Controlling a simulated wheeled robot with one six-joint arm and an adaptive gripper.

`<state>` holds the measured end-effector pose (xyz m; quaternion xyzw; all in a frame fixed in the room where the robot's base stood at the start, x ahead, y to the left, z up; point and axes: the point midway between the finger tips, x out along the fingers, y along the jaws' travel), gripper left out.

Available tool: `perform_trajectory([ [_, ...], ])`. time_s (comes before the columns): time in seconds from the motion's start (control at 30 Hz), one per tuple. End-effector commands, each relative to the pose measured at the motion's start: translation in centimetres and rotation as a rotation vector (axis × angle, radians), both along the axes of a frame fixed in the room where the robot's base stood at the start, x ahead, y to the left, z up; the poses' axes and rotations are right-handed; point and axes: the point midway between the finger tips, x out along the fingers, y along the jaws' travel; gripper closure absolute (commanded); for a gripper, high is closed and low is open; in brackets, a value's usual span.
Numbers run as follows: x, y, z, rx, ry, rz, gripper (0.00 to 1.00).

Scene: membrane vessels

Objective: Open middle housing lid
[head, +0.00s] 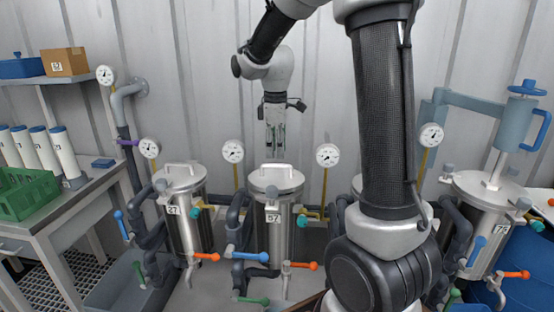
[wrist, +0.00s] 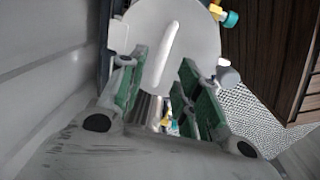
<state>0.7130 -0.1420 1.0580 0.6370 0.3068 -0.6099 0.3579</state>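The steel housing labelled 57 (head: 274,232) stands upright below my gripper. Its round lid (head: 276,180) is down on top and bears a white bar handle (head: 275,168). My gripper (head: 275,150) points down above this lid, clear of the handle. In the wrist view the green-padded fingers of my gripper (wrist: 163,65) are apart with nothing between them. The lid (wrist: 203,62) shows beyond them, and its white handle (wrist: 163,52) appears slanted, in line with the gap. A grey knob (wrist: 228,77) sits at the lid's edge.
Housing 27 (head: 188,225) stands to the left, housing 77 (head: 484,225) to the right under a blue press (head: 522,115). Another housing is mostly hidden behind my arm. Gauges (head: 233,151) (head: 328,155) flank the lid. A bench with a green crate (head: 28,195) is at left.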

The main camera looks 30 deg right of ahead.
Motion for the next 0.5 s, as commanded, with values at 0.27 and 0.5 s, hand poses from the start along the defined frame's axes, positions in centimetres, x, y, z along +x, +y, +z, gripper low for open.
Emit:
perform_trajectory([
  [0.27, 0.2, -0.2, -3.7, 0.0, 0.002, -0.001, 0.67],
  [0.5, 0.3, -0.2, -4.2, 0.0, 0.0, -0.001, 0.67],
])
